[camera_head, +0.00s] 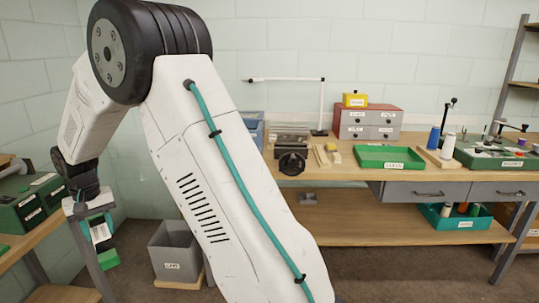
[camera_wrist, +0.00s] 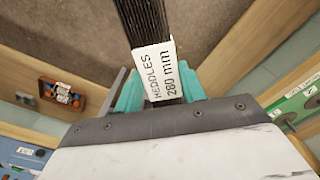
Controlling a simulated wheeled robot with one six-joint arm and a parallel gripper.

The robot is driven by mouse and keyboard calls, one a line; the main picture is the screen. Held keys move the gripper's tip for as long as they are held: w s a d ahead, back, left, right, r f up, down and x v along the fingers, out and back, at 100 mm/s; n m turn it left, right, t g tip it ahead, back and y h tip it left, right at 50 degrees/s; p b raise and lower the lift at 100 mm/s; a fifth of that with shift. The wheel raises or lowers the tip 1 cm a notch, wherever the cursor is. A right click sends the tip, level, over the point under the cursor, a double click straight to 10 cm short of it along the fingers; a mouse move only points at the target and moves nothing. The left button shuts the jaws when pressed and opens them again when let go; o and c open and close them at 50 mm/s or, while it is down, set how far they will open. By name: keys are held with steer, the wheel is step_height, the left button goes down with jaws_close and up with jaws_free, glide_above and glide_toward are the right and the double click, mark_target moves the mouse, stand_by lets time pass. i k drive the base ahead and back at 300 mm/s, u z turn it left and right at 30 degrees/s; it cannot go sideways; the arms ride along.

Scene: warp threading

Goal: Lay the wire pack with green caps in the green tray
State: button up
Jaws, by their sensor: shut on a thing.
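My gripper (camera_head: 97,222) hangs at the left in the head view, beside the left table and well away from the main bench. It is shut on a wire pack. In the wrist view the pack is a bundle of dark wires (camera_wrist: 143,20) with a white label (camera_wrist: 155,72) reading "HEDDLES 280 mm", between the teal fingers (camera_wrist: 158,92). In the head view a green end (camera_head: 108,259) shows below the gripper; the other end is hidden. The green tray (camera_head: 390,150) lies on the bench at the right, with a white label on its front, and looks empty.
The main bench (camera_head: 340,171) also holds a drawer box (camera_head: 368,124), thread spools (camera_head: 447,146) and a green case (camera_head: 497,152). A teal bin (camera_head: 455,221) stands on the lower shelf. Green boxes (camera_head: 30,204) sit on the left table.

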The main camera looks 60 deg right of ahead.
mark_target(389, 164)
steer(key=u, duration=1.45)
steer(key=k, duration=2.25)
steer(key=z, duration=2.9)
steer(key=i, duration=1)
steer(key=u, duration=0.05)
